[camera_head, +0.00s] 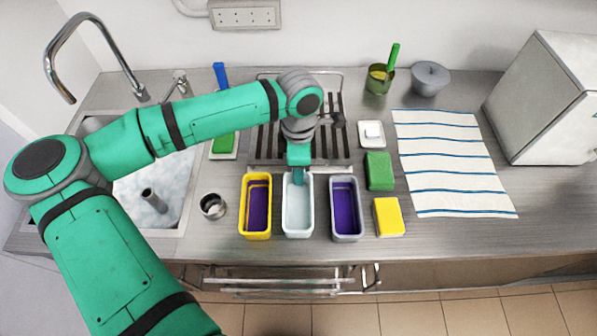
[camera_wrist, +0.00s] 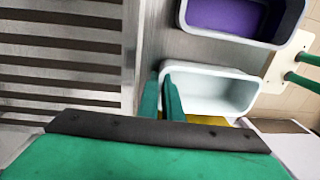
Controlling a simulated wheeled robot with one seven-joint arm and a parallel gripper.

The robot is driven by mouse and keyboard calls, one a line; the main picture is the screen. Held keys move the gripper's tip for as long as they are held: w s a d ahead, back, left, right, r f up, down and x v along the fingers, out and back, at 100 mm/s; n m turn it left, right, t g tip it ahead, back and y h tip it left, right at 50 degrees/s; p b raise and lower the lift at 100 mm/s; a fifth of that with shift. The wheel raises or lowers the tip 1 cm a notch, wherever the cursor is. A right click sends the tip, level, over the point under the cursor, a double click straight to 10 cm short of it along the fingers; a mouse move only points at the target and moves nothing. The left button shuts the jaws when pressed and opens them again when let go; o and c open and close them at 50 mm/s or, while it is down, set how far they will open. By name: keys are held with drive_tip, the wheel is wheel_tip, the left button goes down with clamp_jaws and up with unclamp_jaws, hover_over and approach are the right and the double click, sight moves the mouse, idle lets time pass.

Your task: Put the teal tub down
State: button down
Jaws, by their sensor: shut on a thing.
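The teal tub (camera_head: 298,218) looks pale blue-grey and empty, standing upright between two other tubs at the counter's front. My gripper (camera_head: 299,178) is shut on its back wall. In the wrist view my gripper's fingers (camera_wrist: 163,98) straddle the rim of the tub (camera_wrist: 215,90), one inside and one outside. The tub is level or nearly so. I cannot tell whether its base touches the counter.
A yellow tub (camera_head: 247,231) stands close on the left and a grey-lilac tub (camera_head: 346,237) close on the right, both with purple inside. A slatted rack (camera_head: 335,150) lies behind. Green (camera_head: 379,171) and yellow (camera_head: 388,217) blocks sit right, beside a striped cloth (camera_head: 452,165).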

drive_tip(key=shift+f, duration=0.1)
drive_tip(key=c, duration=1.9)
unclamp_jaws()
drive_tip(key=shift+c, duration=0.2)
wheel_tip(320, 180, up, 12)
drive_tip(key=shift+w, duration=0.4)
